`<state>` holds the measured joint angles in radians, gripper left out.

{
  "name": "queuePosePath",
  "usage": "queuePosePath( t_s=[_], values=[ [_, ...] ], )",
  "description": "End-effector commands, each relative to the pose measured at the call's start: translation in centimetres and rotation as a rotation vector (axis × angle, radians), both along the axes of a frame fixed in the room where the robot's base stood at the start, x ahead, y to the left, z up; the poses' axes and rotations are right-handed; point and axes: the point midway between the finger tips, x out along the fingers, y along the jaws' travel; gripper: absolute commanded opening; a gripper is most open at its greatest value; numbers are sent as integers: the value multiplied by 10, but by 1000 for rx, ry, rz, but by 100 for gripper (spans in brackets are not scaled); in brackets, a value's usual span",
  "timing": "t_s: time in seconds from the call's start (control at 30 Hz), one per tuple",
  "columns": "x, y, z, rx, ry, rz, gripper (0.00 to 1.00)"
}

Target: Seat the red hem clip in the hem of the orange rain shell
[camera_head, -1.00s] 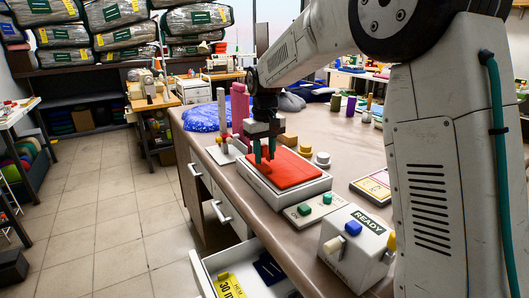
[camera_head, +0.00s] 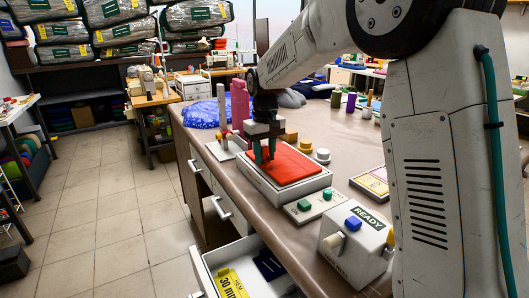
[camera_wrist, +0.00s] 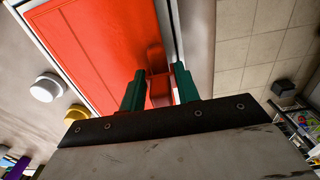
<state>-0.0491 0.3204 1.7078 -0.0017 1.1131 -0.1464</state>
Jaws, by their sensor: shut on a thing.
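The orange rain shell (camera_head: 297,167) lies flat as an orange-red sheet on a white tray-like block (camera_head: 284,197) near the bench's front edge. It also shows in the wrist view (camera_wrist: 90,50). My gripper (camera_head: 264,159) points down over the shell's left part. In the wrist view its green fingers (camera_wrist: 159,90) are shut on the red hem clip (camera_wrist: 157,86). The clip lies at the shell's edge, and its far end overlaps the shell there. I cannot tell whether it is seated in the hem. In the head view the clip is hidden by the fingers.
A white READY box (camera_head: 355,243) and a panel with green buttons (camera_head: 311,205) stand nearer on the bench. An open drawer (camera_head: 215,270) juts out below. A pink roll (camera_head: 239,105) and an upright post (camera_head: 221,110) stand behind my gripper.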

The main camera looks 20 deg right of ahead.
Motion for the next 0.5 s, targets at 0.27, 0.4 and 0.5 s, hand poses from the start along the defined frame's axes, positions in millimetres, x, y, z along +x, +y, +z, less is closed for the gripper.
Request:
queuePosePath(
  t_s=[0.27,0.4,0.5],
  values=[
    [0,0,-4,0,0,0,11],
    [0,0,-6,0,0,0,11],
    [0,0,-8,0,0,0,11]
  ],
)
